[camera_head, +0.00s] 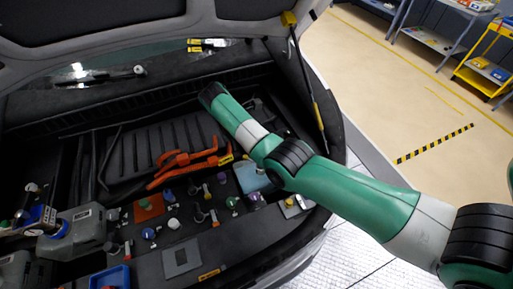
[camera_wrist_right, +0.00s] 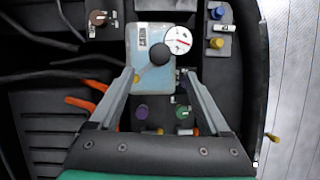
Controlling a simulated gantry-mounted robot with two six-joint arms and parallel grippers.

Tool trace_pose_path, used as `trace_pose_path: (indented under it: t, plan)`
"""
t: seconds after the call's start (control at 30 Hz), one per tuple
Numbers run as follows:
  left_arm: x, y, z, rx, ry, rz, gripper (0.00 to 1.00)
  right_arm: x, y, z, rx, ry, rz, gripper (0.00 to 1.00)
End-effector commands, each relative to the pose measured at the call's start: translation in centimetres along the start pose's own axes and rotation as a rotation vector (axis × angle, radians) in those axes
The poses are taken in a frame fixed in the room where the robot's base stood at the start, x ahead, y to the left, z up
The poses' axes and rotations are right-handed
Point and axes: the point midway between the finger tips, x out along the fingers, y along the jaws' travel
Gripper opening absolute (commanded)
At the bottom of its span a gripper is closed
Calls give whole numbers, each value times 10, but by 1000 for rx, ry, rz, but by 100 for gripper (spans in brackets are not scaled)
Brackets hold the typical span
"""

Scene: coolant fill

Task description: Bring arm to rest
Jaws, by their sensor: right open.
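My right arm (camera_head: 350,195), green with grey and black joints, reaches in from the right over the open engine bay. Its gripper is hidden in the head view. In the right wrist view my right gripper (camera_wrist_right: 159,76) is open, with its two grey fingers apart. A light-blue box (camera_wrist_right: 150,77) with a black round cap (camera_wrist_right: 160,54) and a white dial (camera_wrist_right: 177,40) lies beyond and between the fingertips. Nothing is visibly clamped. The box also shows partly behind my arm in the head view (camera_head: 252,179). My left gripper is not in view.
Orange cables (camera_head: 185,163), coloured caps and a grey jug (camera_head: 75,232) fill the bay. The raised hood (camera_head: 90,20) hangs above, with a strut (camera_head: 305,85) at its right. Open floor (camera_head: 390,90) lies to the right, before shelves and a yellow cart (camera_head: 485,70).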

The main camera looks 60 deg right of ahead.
Motion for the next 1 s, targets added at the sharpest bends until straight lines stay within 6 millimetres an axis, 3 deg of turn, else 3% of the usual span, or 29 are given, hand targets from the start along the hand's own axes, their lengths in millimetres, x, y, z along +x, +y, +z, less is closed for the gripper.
trace_pose_path:
  t: [0.47,0.57,0.67,0.77,0.87,0.93,1.0]
  plan:
    - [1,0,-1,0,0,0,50,-5,-1,-1,-2,-1,-1,81]
    - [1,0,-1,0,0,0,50,-6,-7,-13,-30,-4,4,81]
    - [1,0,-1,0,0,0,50,-16,-16,-40,-74,0,61,81]
    - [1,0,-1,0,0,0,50,-55,15,-36,5,-47,327,81]
    - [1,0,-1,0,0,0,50,-115,56,-17,55,-116,667,81]
    - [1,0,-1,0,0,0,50,-167,73,3,74,-193,893,81]
    - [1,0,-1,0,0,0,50,-222,79,28,89,-302,1103,81]
